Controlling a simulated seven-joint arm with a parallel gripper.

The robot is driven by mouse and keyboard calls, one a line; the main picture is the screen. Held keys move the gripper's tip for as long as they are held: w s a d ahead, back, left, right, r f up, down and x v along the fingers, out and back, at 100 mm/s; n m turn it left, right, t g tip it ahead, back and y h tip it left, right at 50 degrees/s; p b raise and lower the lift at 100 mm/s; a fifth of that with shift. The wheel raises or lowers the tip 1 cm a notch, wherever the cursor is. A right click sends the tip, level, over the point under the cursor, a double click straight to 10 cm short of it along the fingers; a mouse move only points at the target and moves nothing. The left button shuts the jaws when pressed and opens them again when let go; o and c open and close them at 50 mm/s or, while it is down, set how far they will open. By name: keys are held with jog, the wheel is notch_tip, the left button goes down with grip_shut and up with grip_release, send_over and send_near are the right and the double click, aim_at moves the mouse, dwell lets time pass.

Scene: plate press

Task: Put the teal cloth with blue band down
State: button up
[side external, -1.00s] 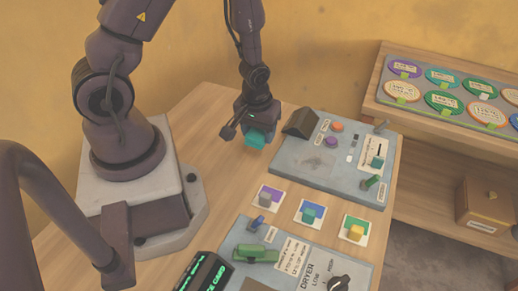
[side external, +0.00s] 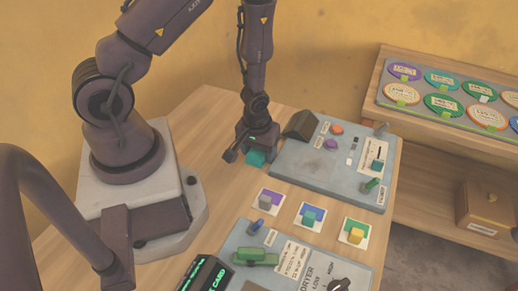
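The teal cloth (side external: 256,158) shows as a small teal block under my gripper (side external: 257,149), beside the left edge of the grey press panel. My gripper points down and appears shut on the cloth. The cloth is low, at or just above the wooden table; I cannot tell if it touches. Its blue band cannot be made out, and my fingers hide its upper part.
The grey panel (side external: 300,172) with a dark wedge (side external: 300,125), buttons and levers lies just right of the gripper. A dryer panel (side external: 312,259) is nearer. Table left of the gripper is clear.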

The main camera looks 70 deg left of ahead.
jog(key=shift+r, duration=0.1)
notch_tip(320, 180, up, 12)
jog(key=s+d, duration=0.1)
notch_tip(320, 180, up, 12)
jog(key=m+t, duration=0.2)
jog(key=m, duration=0.2)
send_over(257, 153)
jog(key=d, duration=0.4)
jog(key=s+d+r+m+t+h, duration=0.1)
jog(key=s+r+m, duration=0.4)
jog(key=r, duration=0.5)
jog(key=shift+s+d+r+t, duration=0.4)
jog(key=shift+s+d+t, duration=0.5)
jog(key=shift+d, duration=0.3)
jog(key=shift+o, duration=0.3)
